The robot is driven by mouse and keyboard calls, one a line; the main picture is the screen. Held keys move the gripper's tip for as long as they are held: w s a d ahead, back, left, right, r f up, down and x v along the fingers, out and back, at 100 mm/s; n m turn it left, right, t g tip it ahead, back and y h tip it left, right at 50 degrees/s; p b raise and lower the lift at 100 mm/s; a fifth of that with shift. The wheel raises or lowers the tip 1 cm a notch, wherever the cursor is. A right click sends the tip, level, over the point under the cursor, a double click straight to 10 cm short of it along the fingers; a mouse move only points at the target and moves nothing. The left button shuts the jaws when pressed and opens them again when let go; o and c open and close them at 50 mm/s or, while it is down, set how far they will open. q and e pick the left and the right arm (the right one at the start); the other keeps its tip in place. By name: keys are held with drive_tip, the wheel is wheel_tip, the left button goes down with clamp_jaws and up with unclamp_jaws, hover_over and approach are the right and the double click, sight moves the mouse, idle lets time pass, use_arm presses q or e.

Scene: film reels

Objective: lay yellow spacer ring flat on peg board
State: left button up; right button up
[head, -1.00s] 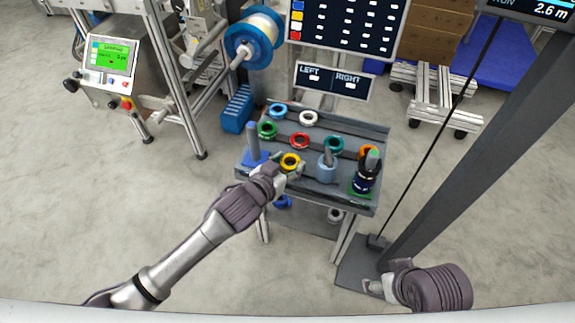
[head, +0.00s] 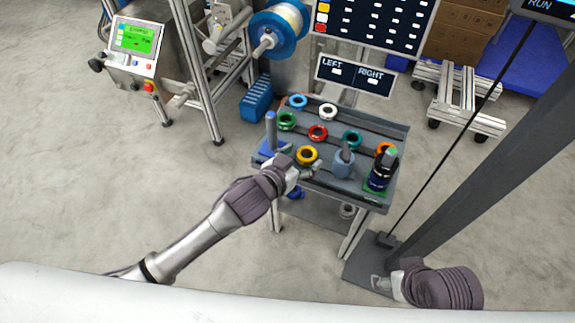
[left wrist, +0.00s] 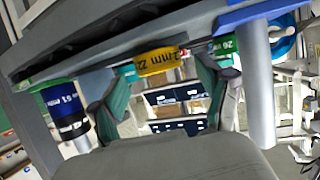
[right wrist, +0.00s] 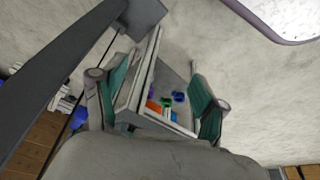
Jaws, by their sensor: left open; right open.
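The yellow spacer ring (head: 307,155) lies on the front part of the grey table, between the blue peg (head: 271,132) and the grey-blue peg (head: 344,163). In the left wrist view the yellow ring (left wrist: 156,62) shows edge-on beyond my open fingers. My left gripper (head: 304,172) is at the table's front edge, just in front of the ring, open and empty; its green-padded fingers also show in the left wrist view (left wrist: 165,90).
Green (head: 286,121), red (head: 318,133), teal (head: 351,140), blue (head: 298,101) and white (head: 328,111) rings lie on the table. A stack of dark rings (head: 381,172) stands at its right end. A dark post (head: 470,165) rises right of the table.

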use_arm(q)
drive_tip(key=p+v, duration=0.2)
drive_tip(key=v, duration=0.8)
drive_tip(key=shift+a, duration=0.15)
use_arm(e)
drive_tip(key=shift+x, duration=1.45)
use_arm(q)
drive_tip(key=s+a+f+n+g+y, duration=0.2)
drive_tip(key=s+a+f+g+y, duration=0.1)
drive_tip(key=s+a, duration=0.4)
drive_tip(key=s+a+f+n+g+y, duration=0.1)
drive_tip(key=s+a+f+g+y, duration=0.2)
drive_tip(key=s+a+f+g, duration=0.2)
drive_tip(key=s+a+f, duration=0.2)
drive_tip(key=s+f, duration=0.1)
drive_tip(key=s, duration=0.1)
drive_tip(key=shift+s+a+n+g, duration=0.3)
drive_tip(key=shift+s+a+n, duration=0.05)
drive_tip(key=shift+s+n, duration=0.05)
use_arm(e)
drive_tip(key=shift+w+a, duration=0.1)
drive_tip(key=shift+w, duration=0.05)
drive_tip(key=shift+r, duration=0.15)
